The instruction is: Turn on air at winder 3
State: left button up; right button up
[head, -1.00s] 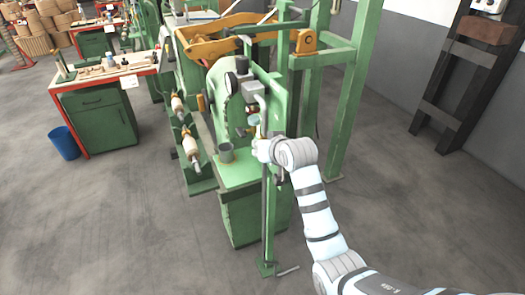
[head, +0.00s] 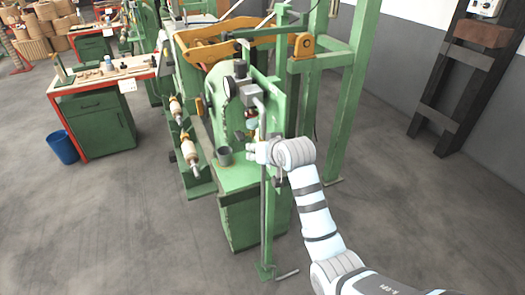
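A green winder (head: 225,105) stands in the middle, with a round gauge (head: 230,87) and a grey air fitting (head: 248,94) on its upper front. A small reddish part (head: 250,121) shows below the fitting, close above my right gripper; I cannot tell whether it is the air valve handle. My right gripper (head: 246,149) is in front of the winder's post, its fingers pointing left. It appears empty, but its finger gap is too small to judge. No winder number is readable. My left gripper is not in view.
Wound coils (head: 189,150) stick out at the left. A workbench (head: 100,110) and blue bin (head: 62,147) stand further left. The floor in front is clear.

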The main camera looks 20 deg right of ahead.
jog(key=v, duration=1.1)
jog(key=shift+s+r, duration=0.2)
jog(key=shift+s, duration=0.15)
